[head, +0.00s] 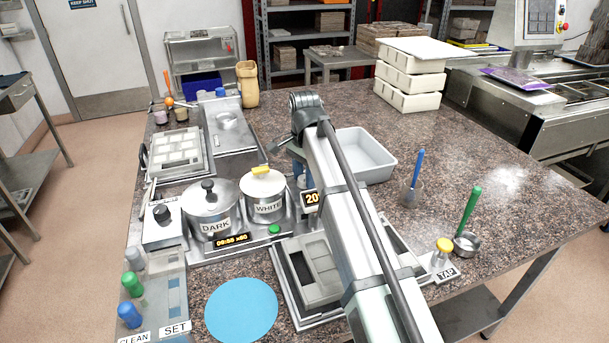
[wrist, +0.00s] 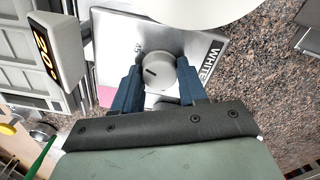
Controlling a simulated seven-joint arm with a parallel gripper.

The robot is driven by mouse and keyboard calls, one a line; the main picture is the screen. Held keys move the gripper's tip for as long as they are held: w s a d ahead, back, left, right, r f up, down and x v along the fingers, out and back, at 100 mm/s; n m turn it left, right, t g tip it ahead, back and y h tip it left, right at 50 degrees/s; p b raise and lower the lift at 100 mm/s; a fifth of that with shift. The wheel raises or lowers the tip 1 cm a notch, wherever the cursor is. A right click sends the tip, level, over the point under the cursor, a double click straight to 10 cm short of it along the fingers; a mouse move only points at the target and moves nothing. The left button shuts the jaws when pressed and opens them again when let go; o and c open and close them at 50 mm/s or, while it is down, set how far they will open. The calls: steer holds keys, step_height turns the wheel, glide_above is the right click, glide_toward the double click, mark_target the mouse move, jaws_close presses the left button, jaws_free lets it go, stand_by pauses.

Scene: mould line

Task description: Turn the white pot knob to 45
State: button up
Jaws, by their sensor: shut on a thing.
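The white pot knob (wrist: 160,73) is a round pale grey dial with a short dark pointer mark, on a metal plate (wrist: 120,28) lettered WHITE. My gripper (wrist: 160,83) has its two blue fingers on either side of the knob, shut on it. The white pot (head: 263,190) with its yellow-handled lid stands left of my gripper in the head view. A small display (head: 311,199) shows orange digits beginning with 20, the rest covered by my arm; it also shows in the wrist view (wrist: 50,52). The knob is hidden in the head view.
The dark pot (head: 209,210) stands left of the white pot. A grey mould (head: 310,270) lies in front, partly under my arm. A pale empty bin (head: 363,155) is behind my arm. The right of the granite table (head: 520,200) is mostly clear.

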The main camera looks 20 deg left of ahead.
mark_target(304, 178)
steer(key=shift+m, duration=0.3)
steer(key=o, duration=1.1)
steer(key=shift+r, duration=0.1)
step_height(304, 178, up, 14)
steer(key=shift+f, duration=0.15)
steer(key=shift+c, duration=0.3)
